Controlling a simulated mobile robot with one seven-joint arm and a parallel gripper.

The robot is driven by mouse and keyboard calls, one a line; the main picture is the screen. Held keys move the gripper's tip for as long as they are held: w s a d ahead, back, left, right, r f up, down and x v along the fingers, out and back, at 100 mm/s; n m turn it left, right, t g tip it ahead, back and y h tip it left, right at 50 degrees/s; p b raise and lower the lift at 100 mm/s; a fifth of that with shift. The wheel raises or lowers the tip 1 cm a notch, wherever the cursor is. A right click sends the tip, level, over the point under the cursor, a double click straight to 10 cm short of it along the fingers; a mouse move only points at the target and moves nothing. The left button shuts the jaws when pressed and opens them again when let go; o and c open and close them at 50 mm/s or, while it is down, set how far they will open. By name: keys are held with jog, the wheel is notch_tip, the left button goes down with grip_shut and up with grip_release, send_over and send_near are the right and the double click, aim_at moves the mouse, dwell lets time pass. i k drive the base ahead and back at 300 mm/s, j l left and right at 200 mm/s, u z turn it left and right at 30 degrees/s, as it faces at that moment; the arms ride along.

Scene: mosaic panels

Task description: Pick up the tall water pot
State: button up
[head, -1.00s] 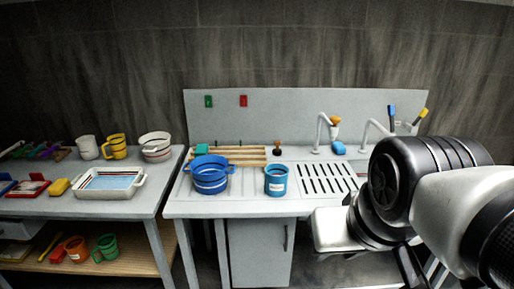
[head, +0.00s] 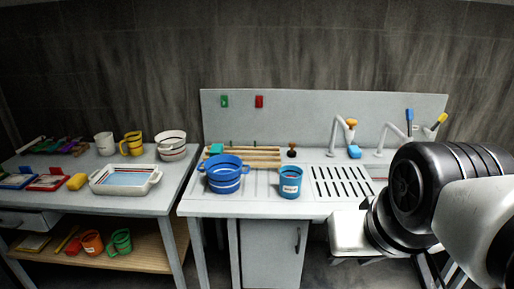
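A tall blue pot (head: 290,182) with a white label stands upright on the sink counter, left of the drain slots; it best fits the tall water pot. A wider blue pot (head: 224,177) with side handles and light bands stands just left of it. My gripper (head: 358,261) is at the lower right, in front of the counter and apart from both pots. Its white hand shows, but its fingers are mostly hidden or dark, so I cannot tell whether they are open.
The sink counter (head: 200,207) has a wooden rack (head: 262,153), a dark stopper (head: 291,150) and taps (head: 340,130) at the back. A left table (head: 160,203) holds a white tray (head: 95,188), mugs and bowls. A gap separates the two tables.

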aim_at(290, 176)
jog(key=i+u, duration=0.25)
jog(key=i, duration=0.3)
jog(key=i+l+u, duration=0.3)
jog(key=i, duration=0.25)
jog(key=j, duration=0.1)
